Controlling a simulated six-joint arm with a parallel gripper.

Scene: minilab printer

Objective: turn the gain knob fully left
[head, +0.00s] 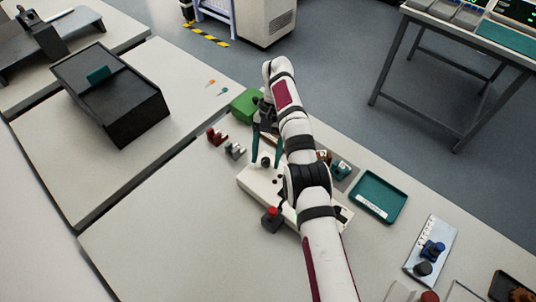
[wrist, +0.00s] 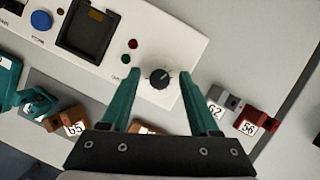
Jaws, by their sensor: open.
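The gain knob (wrist: 159,78) is a round black knob with a light pointer mark, at the end of a white panel (wrist: 200,42). In the wrist view the pointer tilts up and to the right. My gripper (wrist: 162,73) is open, with one green finger on each side of the knob and a visible gap at both sides. I cannot tell how high the fingertips are above the panel. In the head view my gripper (head: 266,164) reaches down at the panel's far left end (head: 247,181), with the knob (head: 265,161) between the fingers.
The panel also carries a blue button (wrist: 41,20), a dark framed window (wrist: 88,28) and small red and green lights (wrist: 132,44). Numbered clips, such as a red one (wrist: 256,121), lie nearby. A green tray (head: 378,197) stands right of my arm. The table front is clear.

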